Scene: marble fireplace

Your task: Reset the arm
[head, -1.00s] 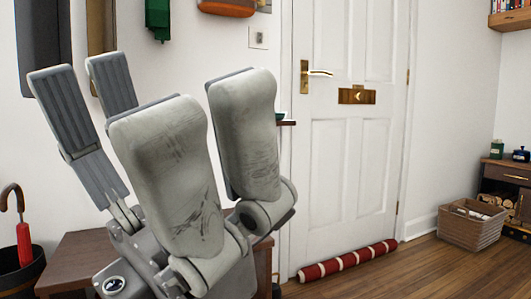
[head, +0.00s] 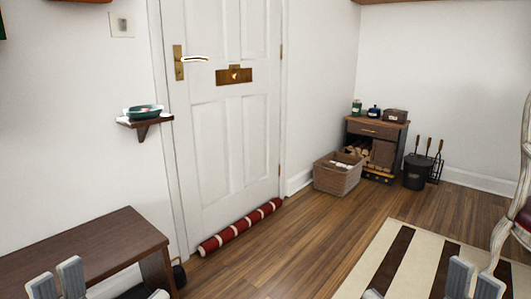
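My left gripper (head: 108,288) shows at the bottom left edge of the head view, in front of the brown bench. Its grey finger pads stand apart with nothing visible between them, so it looks open. My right gripper (head: 415,291) shows at the bottom right edge, in front of the striped rug. Its fingertips also stand well apart, and no object shows between them. The lower parts of both grippers and both arms are cut off by the frame's bottom edge.
A brown bench (head: 85,246) stands at the lower left, below a small wall shelf (head: 143,122). A red draught roll (head: 240,226) lies along the white door (head: 226,120). A basket (head: 337,176) and wooden cabinet (head: 375,130) stand farther back. The middle floor is clear.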

